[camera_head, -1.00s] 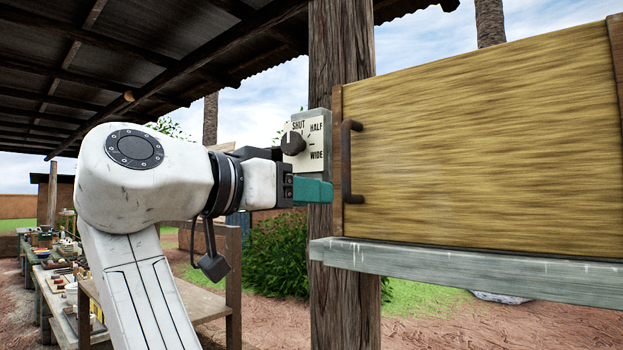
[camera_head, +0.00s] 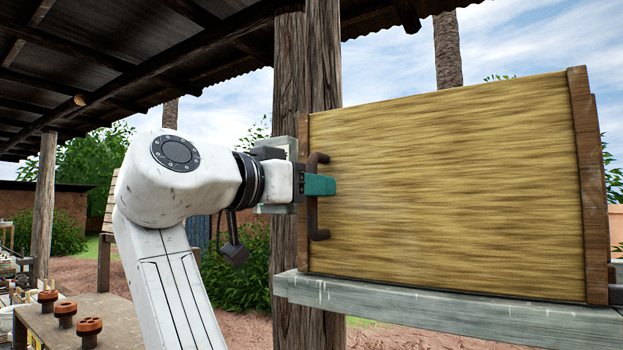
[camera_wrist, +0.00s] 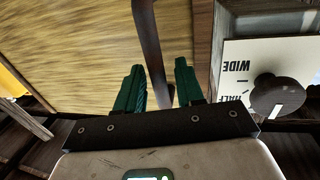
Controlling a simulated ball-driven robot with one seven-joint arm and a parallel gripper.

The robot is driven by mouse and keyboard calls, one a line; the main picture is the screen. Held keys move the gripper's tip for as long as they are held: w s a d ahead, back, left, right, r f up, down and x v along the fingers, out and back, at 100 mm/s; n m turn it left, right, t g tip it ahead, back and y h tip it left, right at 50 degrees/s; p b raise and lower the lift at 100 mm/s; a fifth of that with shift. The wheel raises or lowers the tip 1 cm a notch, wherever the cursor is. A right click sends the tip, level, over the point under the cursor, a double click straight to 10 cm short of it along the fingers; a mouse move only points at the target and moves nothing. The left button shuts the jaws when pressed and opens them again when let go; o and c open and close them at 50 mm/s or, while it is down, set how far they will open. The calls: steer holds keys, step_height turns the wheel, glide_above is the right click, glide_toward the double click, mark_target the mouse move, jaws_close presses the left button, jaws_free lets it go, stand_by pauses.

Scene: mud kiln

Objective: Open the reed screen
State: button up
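The reed screen (camera_head: 440,185) is a straw-coloured panel beside the wooden post, above a grey sill. Its brown upright bar handle (camera_head: 318,222) is at the panel's left edge. My gripper (camera_head: 327,185), with green fingers, is at the handle's mid-height. In the wrist view, the fingers of my gripper (camera_wrist: 159,66) are apart, one on each side of the handle (camera_wrist: 150,45), with small gaps visible. The wrist view also shows the screen (camera_wrist: 80,45) behind. I cannot tell whether the screen has moved from its frame.
A dial knob (camera_wrist: 278,98) on a plate marked HALF and WIDE (camera_wrist: 237,66) is close beside my gripper. The grey sill (camera_head: 450,308) runs below the screen. A bench (camera_head: 110,315) with several brown clay pieces stands at lower left.

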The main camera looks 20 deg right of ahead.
steer(key=shift+w+d, duration=0.1)
steer(key=shift+d, duration=0.2)
steer(key=shift+c, duration=0.4)
jaws_close()
